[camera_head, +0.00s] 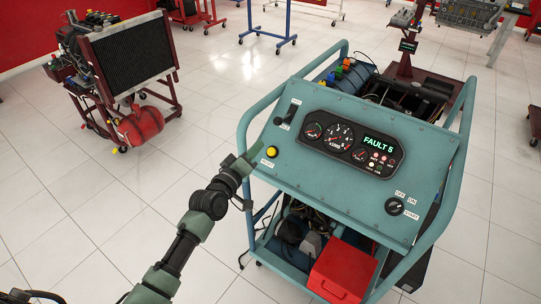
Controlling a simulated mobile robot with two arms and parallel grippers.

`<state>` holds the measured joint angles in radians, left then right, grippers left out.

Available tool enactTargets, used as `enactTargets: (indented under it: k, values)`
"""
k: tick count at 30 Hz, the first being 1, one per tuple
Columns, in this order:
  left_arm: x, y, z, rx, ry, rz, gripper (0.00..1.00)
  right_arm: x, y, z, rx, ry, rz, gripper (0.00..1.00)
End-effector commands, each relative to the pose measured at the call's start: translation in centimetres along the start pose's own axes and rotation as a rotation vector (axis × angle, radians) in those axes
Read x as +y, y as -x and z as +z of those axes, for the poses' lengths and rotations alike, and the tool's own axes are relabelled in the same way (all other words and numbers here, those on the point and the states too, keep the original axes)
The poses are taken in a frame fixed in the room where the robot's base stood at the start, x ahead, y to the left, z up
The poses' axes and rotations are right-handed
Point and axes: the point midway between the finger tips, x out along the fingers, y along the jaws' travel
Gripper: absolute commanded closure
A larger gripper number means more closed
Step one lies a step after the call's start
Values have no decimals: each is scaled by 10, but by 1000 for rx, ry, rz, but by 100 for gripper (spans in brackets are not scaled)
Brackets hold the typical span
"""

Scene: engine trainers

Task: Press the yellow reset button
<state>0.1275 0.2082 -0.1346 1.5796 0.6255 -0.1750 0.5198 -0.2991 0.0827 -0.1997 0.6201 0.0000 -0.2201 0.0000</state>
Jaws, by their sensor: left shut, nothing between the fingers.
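The yellow reset button (271,151) is a small round knob at the left edge of the teal control panel (330,180), with a small white label just below it. My left gripper (254,152) is shut and empty. Its tip is at the panel's left edge, just left of the button in the picture. I see a small gap between tip and button; the height of the tip above the panel is hard to tell. My right gripper is out of view.
The panel carries a lever switch (288,113), a gauge cluster (350,143) reading "FAULT 5", and a key switch (395,207). Teal tube rails (462,140) flank it. A red box (342,271) sits below. A radiator trainer (128,58) stands at upper left; open tiled floor lies between.

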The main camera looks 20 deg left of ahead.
Motion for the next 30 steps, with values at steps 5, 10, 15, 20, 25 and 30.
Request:
enactTargets:
  k: [5,10,15,20,25,30]
  values:
    - [-20,-20,18,0,1,0,100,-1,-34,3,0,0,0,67]
    - [-28,-34,28,-1,0,0,100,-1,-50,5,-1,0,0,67]
    - [-32,-42,32,-1,-1,0,100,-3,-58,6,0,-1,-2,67]
    - [-33,-45,33,-1,-2,0,100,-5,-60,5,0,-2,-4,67]
    - [-32,-45,33,-1,-1,0,100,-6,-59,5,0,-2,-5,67]
    - [-32,-45,33,-1,-1,0,100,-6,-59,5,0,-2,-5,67]
